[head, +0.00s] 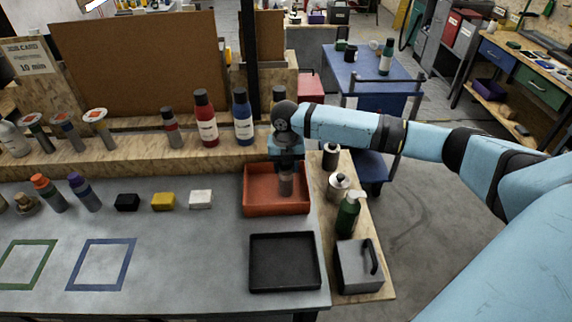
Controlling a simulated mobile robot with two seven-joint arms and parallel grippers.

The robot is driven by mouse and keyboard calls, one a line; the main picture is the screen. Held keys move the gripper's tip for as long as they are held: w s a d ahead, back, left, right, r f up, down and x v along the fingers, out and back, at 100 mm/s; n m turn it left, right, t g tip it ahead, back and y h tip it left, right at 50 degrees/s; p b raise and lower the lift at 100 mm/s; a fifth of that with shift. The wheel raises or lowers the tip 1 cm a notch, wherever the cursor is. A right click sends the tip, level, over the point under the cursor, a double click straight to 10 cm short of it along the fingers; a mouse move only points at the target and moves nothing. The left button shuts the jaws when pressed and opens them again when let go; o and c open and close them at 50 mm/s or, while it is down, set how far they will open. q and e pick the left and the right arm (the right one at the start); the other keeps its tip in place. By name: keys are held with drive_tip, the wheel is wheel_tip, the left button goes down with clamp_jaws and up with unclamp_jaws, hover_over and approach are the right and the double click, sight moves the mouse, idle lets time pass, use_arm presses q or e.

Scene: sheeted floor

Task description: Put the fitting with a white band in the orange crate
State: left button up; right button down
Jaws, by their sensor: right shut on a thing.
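The orange crate (262,210) stands at the right end of the grey worktop, behind a black tray. My right gripper (287,168) points down over the crate and is shut on a small grey-brown cylindrical fitting (286,186). The fitting is upright, with its lower end within the crate's outline; I cannot tell whether it touches the crate floor. The gripper hides its top, and a white band on it cannot be made out clearly. My left gripper is not in view.
The empty black tray (284,262) lies in front of the crate. Bottles, a green pump bottle (348,213) and a grey box (359,266) stand to the right. Red (206,122) and blue (243,120) bottles stand on the ledge behind. Black, yellow and white blocks (201,199) lie left.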

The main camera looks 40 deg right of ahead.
drive_tip(key=c, duration=0.6)
unclamp_jaws()
wheel_tip(320, 180, up, 12)
drive_tip(key=shift+r+b, duration=0.1)
drive_tip(key=shift+b, duration=0.25)
